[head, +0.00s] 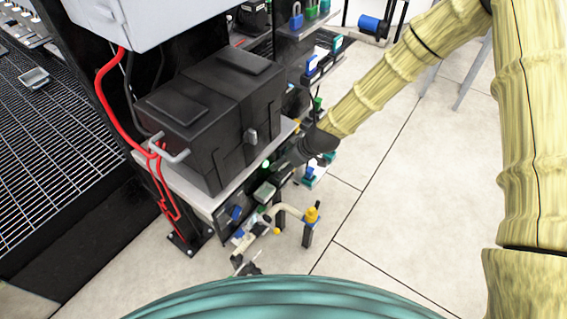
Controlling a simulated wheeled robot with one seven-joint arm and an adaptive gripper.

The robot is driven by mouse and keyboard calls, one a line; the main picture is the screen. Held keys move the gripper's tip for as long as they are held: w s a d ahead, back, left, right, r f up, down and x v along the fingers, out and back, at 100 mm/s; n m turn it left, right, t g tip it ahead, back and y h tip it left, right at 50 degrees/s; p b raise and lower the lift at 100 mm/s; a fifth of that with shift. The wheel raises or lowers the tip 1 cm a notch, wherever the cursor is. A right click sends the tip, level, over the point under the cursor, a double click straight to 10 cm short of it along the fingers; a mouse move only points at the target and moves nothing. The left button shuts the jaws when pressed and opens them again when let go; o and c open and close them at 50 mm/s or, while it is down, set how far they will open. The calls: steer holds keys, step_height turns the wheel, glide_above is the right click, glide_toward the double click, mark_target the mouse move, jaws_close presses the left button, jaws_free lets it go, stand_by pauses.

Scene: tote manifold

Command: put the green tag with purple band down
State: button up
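My arm reaches down from the upper right, and its dark end, my gripper (283,172), is at the front of the low panel beside the black case (215,110). The gripper is small here and partly lost against the dark panel, so I cannot tell whether its fingers are open or shut. A small pale grey-green block (264,192) shows just below it; I cannot tell whether it is held or fixed to the panel. I cannot make out a green tag with a purple band.
A panel with a blue part (235,213) and a pale pipe with a yellow knob (312,214) lies just below. A shelf with blue and green padlocks (296,17) is behind. Red cables (105,80) hang at left. The tiled floor (400,230) at right is clear.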

steer(key=b+v, duration=0.1)
steer(key=v, duration=0.9)
steer(key=shift+r, duration=0.25)
steer(key=s+d+f+m+g+h, duration=0.1)
steer(key=s+d+f+m, duration=0.15)
steer(key=s+f, duration=0.5)
steer(key=s+d+f+m+g+h, duration=0.1)
steer(key=s+d+f+m, duration=0.1)
steer(key=s+d+f, duration=0.35)
steer(key=s+d+f+m+g+h, duration=0.1)
steer(key=s+d+f+m, duration=0.2)
steer(key=s+f, duration=0.3)
steer(key=s+d+f+m+h, duration=0.2)
steer(key=s+d+f, duration=0.4)
steer(key=s, duration=1)
steer(key=shift+s+d+m+g, duration=0.3)
steer(key=shift+m+g, duration=0.1)
steer(key=shift+m, duration=0.45)
steer(key=shift+f, duration=0.15)
